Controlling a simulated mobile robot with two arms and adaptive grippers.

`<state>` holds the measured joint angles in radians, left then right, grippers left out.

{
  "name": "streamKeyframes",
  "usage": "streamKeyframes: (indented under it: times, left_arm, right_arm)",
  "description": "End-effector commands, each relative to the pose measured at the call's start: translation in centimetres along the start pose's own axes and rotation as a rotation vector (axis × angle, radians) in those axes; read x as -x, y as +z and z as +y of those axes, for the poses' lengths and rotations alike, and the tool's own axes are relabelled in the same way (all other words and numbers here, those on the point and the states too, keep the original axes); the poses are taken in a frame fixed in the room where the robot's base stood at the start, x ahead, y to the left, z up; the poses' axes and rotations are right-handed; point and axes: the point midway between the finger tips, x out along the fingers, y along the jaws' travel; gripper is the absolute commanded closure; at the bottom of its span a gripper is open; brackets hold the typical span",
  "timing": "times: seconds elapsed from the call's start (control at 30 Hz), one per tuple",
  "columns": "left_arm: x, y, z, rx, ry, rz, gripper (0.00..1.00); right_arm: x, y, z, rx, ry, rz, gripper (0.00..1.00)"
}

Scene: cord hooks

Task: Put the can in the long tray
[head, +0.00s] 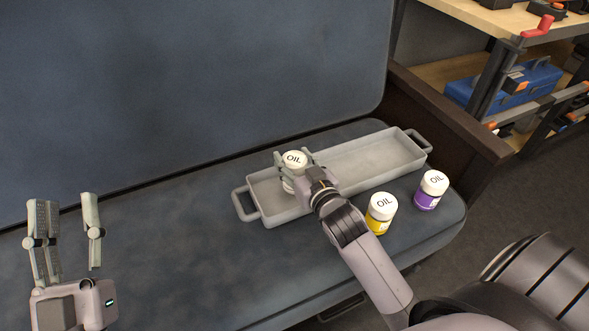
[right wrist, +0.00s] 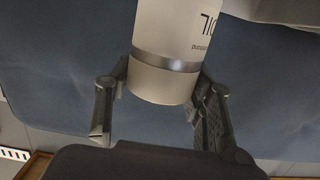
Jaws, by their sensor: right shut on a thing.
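A white-lidded can marked OIL (head: 294,159) is between the fingers of my right gripper (head: 295,167), which is shut on it. The right wrist view shows the pale can body (right wrist: 172,45) with a silvery band, held between both fingers. The long grey tray (head: 371,161) with a handle at each end lies on the blue seat. The can is over the left part of the tray; its lower end is hidden, so I cannot tell whether it touches the tray floor. My left gripper (head: 67,205) is open and empty at the far left.
A yellow can (head: 381,213) and a purple can (head: 431,190), both white-lidded, stand upright in front of the tray's right part. The seat's backrest (head: 190,80) rises behind. A wooden shelf with a blue toolbox (head: 531,84) stands at the right. The seat left of the tray is clear.

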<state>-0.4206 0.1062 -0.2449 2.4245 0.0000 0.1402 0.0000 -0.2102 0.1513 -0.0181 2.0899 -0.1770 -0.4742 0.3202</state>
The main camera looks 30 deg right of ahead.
Motion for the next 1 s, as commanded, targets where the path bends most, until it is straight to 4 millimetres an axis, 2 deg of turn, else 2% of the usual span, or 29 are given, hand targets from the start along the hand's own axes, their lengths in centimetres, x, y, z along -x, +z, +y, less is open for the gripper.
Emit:
streamKeyframes:
  times: [0.1, 0.3, 0.73, 0.77, 1.0]
  left_arm:
    - [0.3, -2.1, 0.3, 0.006, 0.006, 0.133, 0.60]
    - [0.9, -4.7, 0.5, 0.013, 0.011, 0.273, 0.60]
    - [1.1, -5.2, 0.6, 0.014, 0.011, 0.298, 0.60]
    - [1.0, -5.3, 0.6, 0.014, 0.012, 0.299, 0.60]
    - [1.0, -5.2, 0.6, 0.014, 0.012, 0.298, 0.60]
  right_arm:
    - [-0.2, 1.4, 0.0, 0.000, 0.001, 0.001, 0.88]
    - [-0.4, 2.5, 0.0, 0.001, 0.000, 0.003, 0.88]
    - [-0.4, 2.9, 0.0, 0.000, 0.000, 0.001, 0.88]
    - [-0.4, 2.9, 0.0, 0.000, 0.001, -0.001, 0.49]
    - [-0.4, 2.9, 0.0, 0.001, 0.000, -0.001, 0.33]
